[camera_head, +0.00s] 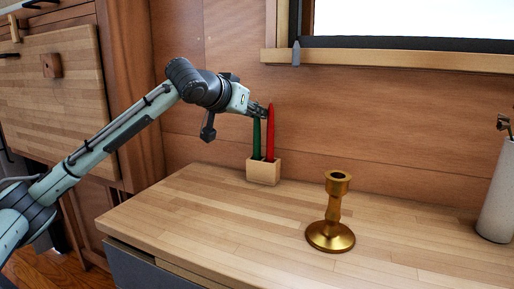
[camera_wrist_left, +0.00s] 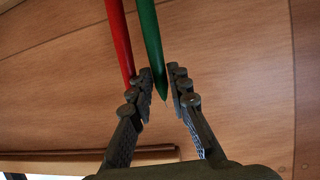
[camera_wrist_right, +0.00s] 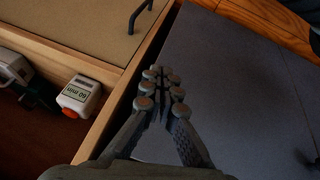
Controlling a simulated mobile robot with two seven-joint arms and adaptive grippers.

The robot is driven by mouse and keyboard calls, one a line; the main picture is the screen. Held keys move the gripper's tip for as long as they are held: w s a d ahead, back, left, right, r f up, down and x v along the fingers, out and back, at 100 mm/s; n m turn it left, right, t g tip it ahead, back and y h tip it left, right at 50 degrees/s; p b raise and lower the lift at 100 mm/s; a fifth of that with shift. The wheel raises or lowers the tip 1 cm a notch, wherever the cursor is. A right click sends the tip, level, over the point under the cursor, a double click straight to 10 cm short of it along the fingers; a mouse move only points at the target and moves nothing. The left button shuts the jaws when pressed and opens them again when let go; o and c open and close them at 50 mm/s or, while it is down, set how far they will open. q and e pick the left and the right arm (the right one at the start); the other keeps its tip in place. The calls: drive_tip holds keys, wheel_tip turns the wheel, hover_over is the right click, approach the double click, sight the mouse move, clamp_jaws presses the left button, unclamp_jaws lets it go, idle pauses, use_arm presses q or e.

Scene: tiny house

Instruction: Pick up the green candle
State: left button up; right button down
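The green candle (camera_head: 256,141) stands upright in a small wooden block holder (camera_head: 263,173) at the back of the wooden counter. My left gripper (camera_head: 259,111) is at its upper end. In the left wrist view, the green candle (camera_wrist_left: 149,38) passes between the fingers of the left gripper (camera_wrist_left: 160,88). The left gripper looks open. My right gripper (camera_wrist_right: 161,84) shows only in its wrist view, empty with its fingers together.
A red candle (camera_head: 270,130) stands in the same holder, right beside the green one and close to the left fingers. A brass candlestick (camera_head: 333,212) stands on the counter (camera_head: 210,213). A white cylinder (camera_head: 497,195) is at the right. A white device (camera_wrist_right: 80,96) lies in the right wrist view.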

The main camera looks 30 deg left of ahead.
use_arm(q)
clamp_jaws()
drive_tip(key=shift+r, duration=0.15)
